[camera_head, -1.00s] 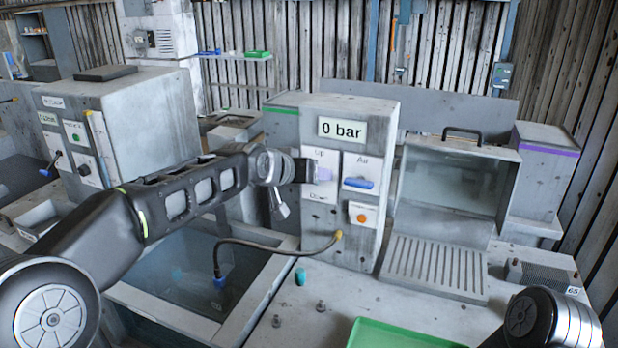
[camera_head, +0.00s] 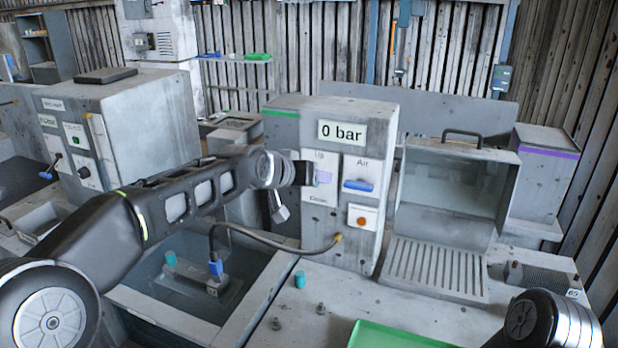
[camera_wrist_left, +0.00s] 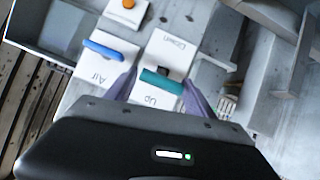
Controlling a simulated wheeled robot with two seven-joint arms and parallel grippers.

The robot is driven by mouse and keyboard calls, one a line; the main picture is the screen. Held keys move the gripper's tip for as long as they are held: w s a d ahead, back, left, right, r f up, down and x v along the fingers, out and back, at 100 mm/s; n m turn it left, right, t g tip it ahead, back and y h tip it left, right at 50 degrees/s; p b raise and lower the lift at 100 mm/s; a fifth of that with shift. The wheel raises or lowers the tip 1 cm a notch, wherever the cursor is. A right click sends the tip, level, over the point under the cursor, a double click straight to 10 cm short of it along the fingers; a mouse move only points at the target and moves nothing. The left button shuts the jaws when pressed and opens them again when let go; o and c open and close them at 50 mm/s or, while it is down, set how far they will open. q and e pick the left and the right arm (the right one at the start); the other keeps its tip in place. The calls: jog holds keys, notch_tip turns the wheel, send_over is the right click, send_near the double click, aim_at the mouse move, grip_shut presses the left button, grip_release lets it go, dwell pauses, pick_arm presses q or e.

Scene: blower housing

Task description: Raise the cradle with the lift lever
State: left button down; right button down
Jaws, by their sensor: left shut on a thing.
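My left gripper (camera_head: 322,175) is at the Up/Down panel (camera_head: 319,212) of the "0 bar" cabinet, shut on the lift lever. In the left wrist view the lever's teal handle (camera_wrist_left: 162,82) lies between the purple fingers, towards the "Up" label. In the head view the gripper mostly hides the lever. The cradle (camera_head: 190,281) shows in the tank at lower left, with a grey part on it. A hose with a blue connector (camera_head: 216,268) reaches that part. My right arm shows at lower right, but its gripper is out of view.
The blue Air lever (camera_head: 358,185) and an orange button (camera_head: 361,221) sit right beside the lift panel. A clear-fronted box (camera_head: 455,185) stands further right. A green tray (camera_head: 395,336), a teal plug (camera_head: 300,279) and small pegs are on the bench in front.

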pick_arm(q)
jog(key=shift+w+a+r, duration=0.1)
jog(key=shift+w+a, duration=0.05)
jog(key=shift+a, duration=0.15)
jog(key=c, duration=0.6)
grip_release()
jog(key=shift+o, duration=0.6)
jog(key=shift+d, duration=0.1)
jog(key=b+v, duration=0.2)
jog(key=v, duration=0.5)
jog(key=shift+s, duration=0.35)
